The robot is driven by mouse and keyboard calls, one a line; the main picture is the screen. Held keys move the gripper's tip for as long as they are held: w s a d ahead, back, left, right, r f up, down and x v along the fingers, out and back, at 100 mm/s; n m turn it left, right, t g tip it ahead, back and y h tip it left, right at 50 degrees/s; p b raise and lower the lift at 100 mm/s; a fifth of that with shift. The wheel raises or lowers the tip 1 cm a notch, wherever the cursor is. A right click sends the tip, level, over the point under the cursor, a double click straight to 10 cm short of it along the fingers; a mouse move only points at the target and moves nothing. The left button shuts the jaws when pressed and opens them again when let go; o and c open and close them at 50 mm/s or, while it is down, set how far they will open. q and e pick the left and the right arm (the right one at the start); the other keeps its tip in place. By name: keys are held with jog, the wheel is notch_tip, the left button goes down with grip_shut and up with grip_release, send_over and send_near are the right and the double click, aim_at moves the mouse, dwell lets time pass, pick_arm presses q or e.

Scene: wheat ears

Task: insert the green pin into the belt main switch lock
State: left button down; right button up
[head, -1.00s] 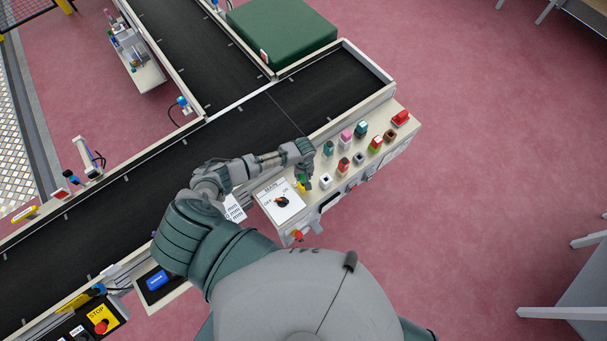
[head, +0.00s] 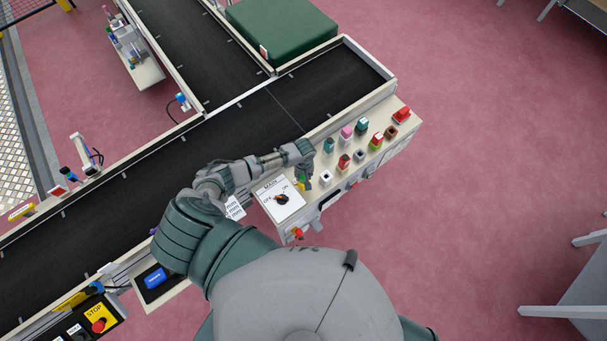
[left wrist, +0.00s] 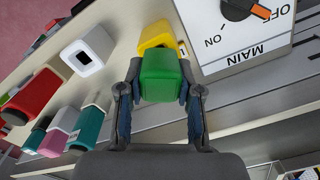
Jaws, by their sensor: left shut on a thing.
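My left gripper (head: 304,180) reaches down to the control panel, beside the main switch. In the left wrist view its two fingers (left wrist: 160,95) are shut on the green pin (left wrist: 162,78), one on each side. A yellow piece (left wrist: 158,35) shows right behind the pin; I cannot tell whether the pin is seated in it. The main switch (head: 282,199) is a black knob with an orange pointer on a white plate. It also shows at the top right of the left wrist view (left wrist: 245,10). My right gripper is not in view.
Several coloured blocks stand on the panel (head: 325,165), among them a pink one (head: 346,134) and a red one (head: 344,163). A white square socket (head: 326,180) is close to the gripper. The black conveyor belt (head: 330,92) runs behind the panel.

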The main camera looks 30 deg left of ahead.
pick_arm(q)
jog(key=shift+f+b, duration=0.35)
jog(key=shift+f, duration=0.35)
jog(key=c, duration=0.7)
grip_release()
jog(key=shift+r, duration=0.1)
notch_tip(320, 180, up, 12)
jog(key=shift+f, duration=0.1)
